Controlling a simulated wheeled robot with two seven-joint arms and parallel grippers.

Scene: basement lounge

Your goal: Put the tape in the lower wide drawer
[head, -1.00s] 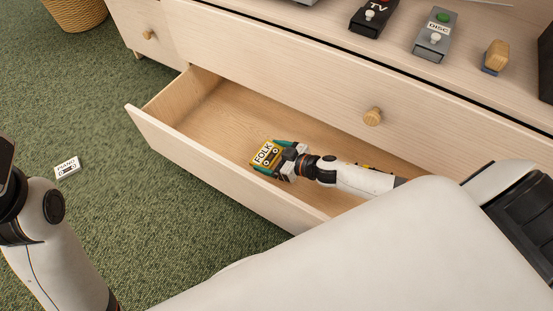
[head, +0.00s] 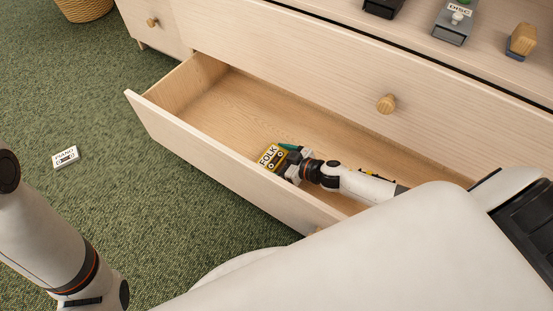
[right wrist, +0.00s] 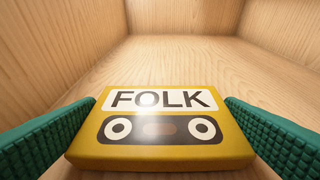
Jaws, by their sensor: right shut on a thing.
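The yellow tape labelled FOLK (head: 270,156) is inside the open lower wide drawer (head: 205,163), near its front panel. My right gripper (head: 279,160) reaches into the drawer and is shut on the tape. In the right wrist view the tape (right wrist: 160,125) lies face up between the two green fingers, with the wooden drawer interior around it. The drawer's front panel hides the near edge of the tape and one finger in the head view. I cannot tell whether the tape touches the drawer floor. My left arm shows at the left, but its gripper is out of view.
A white PIANO tape (head: 66,157) lies on the green carpet left of the drawer. The closed upper drawer with a round knob (head: 386,104) is above the open one. A DISC box (head: 455,22) and a wooden-topped object (head: 521,41) stand on the cabinet. The drawer's left part is empty.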

